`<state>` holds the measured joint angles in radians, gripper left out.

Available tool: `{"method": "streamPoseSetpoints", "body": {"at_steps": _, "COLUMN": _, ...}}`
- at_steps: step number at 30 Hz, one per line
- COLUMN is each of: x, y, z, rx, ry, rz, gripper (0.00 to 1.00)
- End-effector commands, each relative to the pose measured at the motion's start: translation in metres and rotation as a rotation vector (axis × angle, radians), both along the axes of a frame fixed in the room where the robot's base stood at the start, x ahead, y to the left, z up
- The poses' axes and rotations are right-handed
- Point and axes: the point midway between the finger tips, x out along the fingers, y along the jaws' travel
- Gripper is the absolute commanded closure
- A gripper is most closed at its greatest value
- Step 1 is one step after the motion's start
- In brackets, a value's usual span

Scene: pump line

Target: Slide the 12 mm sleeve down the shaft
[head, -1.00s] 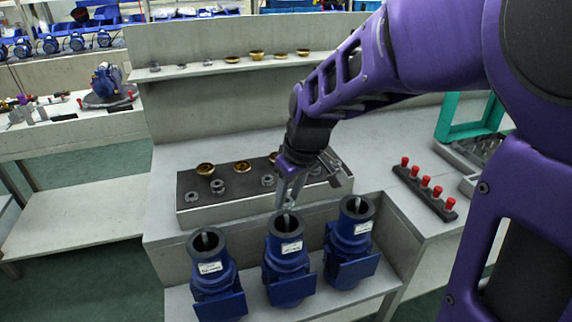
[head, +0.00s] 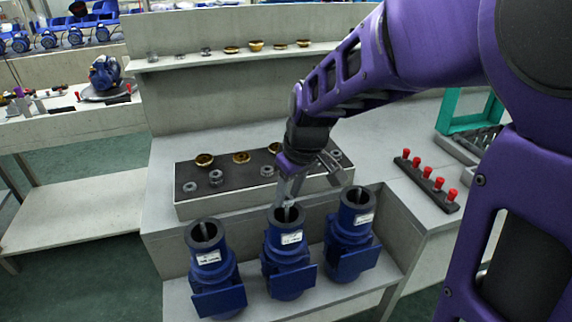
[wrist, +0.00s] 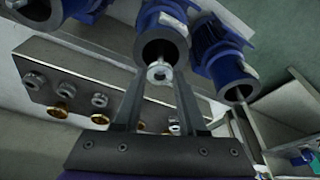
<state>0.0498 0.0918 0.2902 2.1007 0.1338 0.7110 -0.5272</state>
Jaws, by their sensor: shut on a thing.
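Three blue pumps stand in a row, mouths up, each with a dark round rim. My gripper (head: 287,200) points down at the mouth of the middle pump (head: 288,255). In the wrist view its two fingers are closed on a small light grey ring, the sleeve (wrist: 159,72), at the near edge of the middle pump's dark bore (wrist: 160,32). The sleeve lines up with the bore's opening. I cannot tell how far it sits over the shaft, which is mostly hidden. Shaft ends show in the left pump (head: 204,232) and right pump (head: 355,197).
Behind the pumps, a dark-topped block (head: 245,202) holds grey rings and gold parts. A rack of red-capped pins (head: 427,182) lies to the right, near a green frame (head: 470,118). A back shelf (head: 200,62) carries more small parts.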

Motion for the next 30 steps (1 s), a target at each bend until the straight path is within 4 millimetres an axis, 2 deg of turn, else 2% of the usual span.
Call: {"method": "streamPoseSetpoints", "body": {"at_steps": 30, "x": 0.0001, "y": 0.0, "z": -0.0092, "rx": 0.0, "ry": 0.0, "rz": 0.0, "gripper": 1.0}}
